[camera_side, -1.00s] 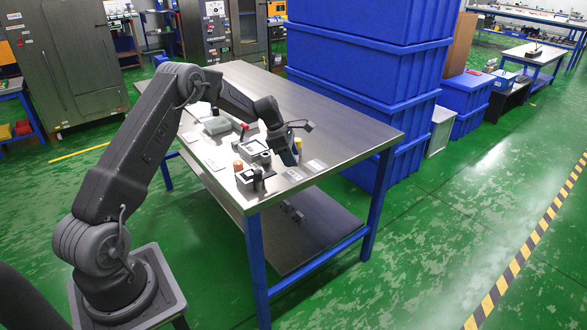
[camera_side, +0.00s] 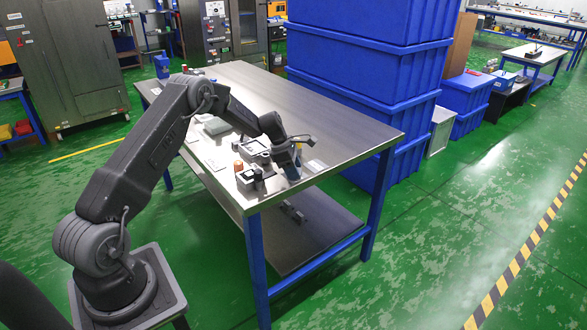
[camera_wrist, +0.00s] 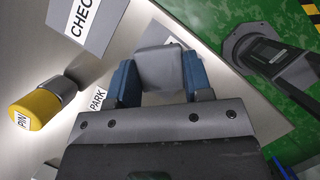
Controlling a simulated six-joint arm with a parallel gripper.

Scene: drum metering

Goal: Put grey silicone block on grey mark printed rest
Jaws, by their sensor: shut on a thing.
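My gripper (camera_wrist: 160,82) is shut on the grey silicone block (camera_wrist: 160,66), which sits between its blue fingers in the wrist view. In the side view my gripper (camera_side: 292,172) is low over the near right part of the steel table, and the block there is too small to make out. A grey printed card reading CHEC (camera_wrist: 88,22), cut off by the frame, lies ahead to the left. A card reading PARK (camera_wrist: 96,101) lies close left of the gripper, partly hidden by it. I cannot tell which printed card is the grey mark rest.
A yellow cylinder labelled PIN (camera_wrist: 34,111) lies to the left in the wrist view. The table edge is close by. Blue crates (camera_side: 355,75) stand behind the table.

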